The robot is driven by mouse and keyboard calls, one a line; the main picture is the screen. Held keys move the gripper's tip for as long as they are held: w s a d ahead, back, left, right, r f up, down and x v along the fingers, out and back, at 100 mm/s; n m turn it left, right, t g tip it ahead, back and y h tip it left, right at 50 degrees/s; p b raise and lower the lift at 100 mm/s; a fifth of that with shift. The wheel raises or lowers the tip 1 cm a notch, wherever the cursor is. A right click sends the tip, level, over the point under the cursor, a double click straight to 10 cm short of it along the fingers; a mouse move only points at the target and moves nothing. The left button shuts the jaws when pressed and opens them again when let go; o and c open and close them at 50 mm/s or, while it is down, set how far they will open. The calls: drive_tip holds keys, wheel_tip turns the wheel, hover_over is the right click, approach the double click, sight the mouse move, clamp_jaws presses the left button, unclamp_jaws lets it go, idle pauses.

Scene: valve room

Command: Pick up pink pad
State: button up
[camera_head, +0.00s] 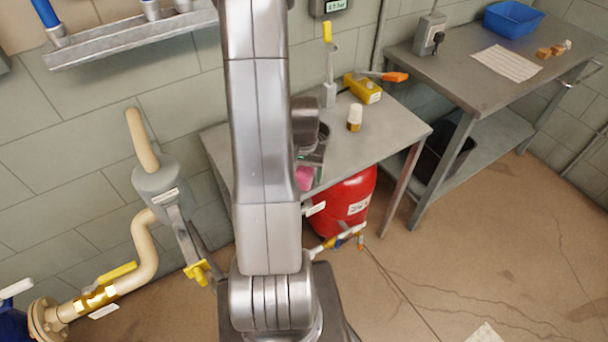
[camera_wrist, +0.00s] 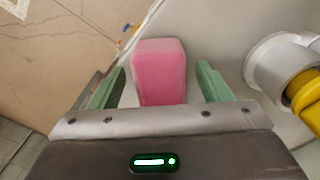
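The pink pad (camera_wrist: 160,72) is a small rounded block that lies on the grey metal table, near its edge, in the wrist view. My gripper (camera_wrist: 160,85) is open, with one green finger on each side of the pad. A gap shows between the pad and each finger, wider on the right. In the head view a bit of the pad (camera_head: 304,177) shows beside my arm, and my gripper (camera_head: 312,163) is mostly hidden behind the arm.
On the grey table (camera_head: 385,130) stand a white-capped brown bottle (camera_head: 355,117), a yellow block (camera_head: 362,88) with an orange-handled tool (camera_head: 390,76), and a grey stand with a yellow top (camera_head: 329,80). A red tank (camera_head: 345,205) sits below. A second table (camera_head: 480,85) is at right.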

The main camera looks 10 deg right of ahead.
sight(304, 171)
drive_tip(key=c, duration=1.1)
wheel_tip(304, 171, up, 10)
drive_tip(key=shift+r, duration=0.1)
